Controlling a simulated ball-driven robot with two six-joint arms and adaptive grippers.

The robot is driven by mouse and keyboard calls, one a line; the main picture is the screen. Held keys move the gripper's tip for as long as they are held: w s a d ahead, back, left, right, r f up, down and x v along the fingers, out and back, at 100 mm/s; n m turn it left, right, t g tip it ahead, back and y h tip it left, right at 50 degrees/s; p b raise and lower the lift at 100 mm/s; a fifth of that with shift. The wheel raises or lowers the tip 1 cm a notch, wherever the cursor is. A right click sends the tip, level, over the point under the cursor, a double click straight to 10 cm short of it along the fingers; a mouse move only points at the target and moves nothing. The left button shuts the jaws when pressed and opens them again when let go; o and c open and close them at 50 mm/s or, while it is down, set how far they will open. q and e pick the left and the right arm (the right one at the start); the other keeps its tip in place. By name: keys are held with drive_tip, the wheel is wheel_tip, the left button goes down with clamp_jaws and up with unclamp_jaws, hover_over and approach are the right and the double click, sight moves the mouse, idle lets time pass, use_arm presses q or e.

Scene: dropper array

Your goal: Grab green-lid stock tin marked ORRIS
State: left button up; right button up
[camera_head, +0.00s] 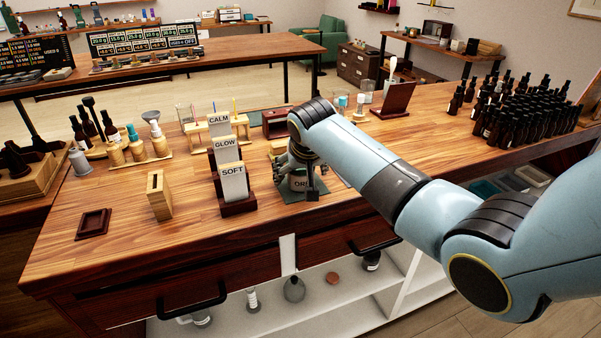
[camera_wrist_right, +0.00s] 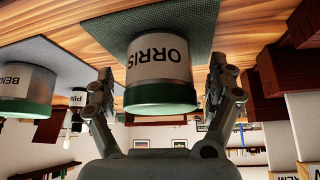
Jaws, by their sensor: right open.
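The ORRIS tin (camera_wrist_right: 158,68) is white-labelled with a green lid and fills the middle of the right wrist view, where the picture is upside down. The tin stands on a grey-green mat (camera_wrist_right: 118,32). In the wrist view my right gripper (camera_wrist_right: 161,84) is open, with one finger on each side of the tin. Gaps show between the fingers and the tin's sides. My left gripper is not in view.
A second green-lidded tin (camera_wrist_right: 22,84), its label starting BEN, stands beside the mat in the wrist view. The CALM, GLOW and SOFT card stand (camera_head: 238,207) is left of my gripper. Many dark bottles (camera_head: 530,112) crowd the right. The front wood is mostly clear.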

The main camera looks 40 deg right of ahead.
drive_tip(key=c, duration=1.4)
drive_tip(key=shift+o, duration=0.2)
drive_tip(key=shift+r, duration=0.1)
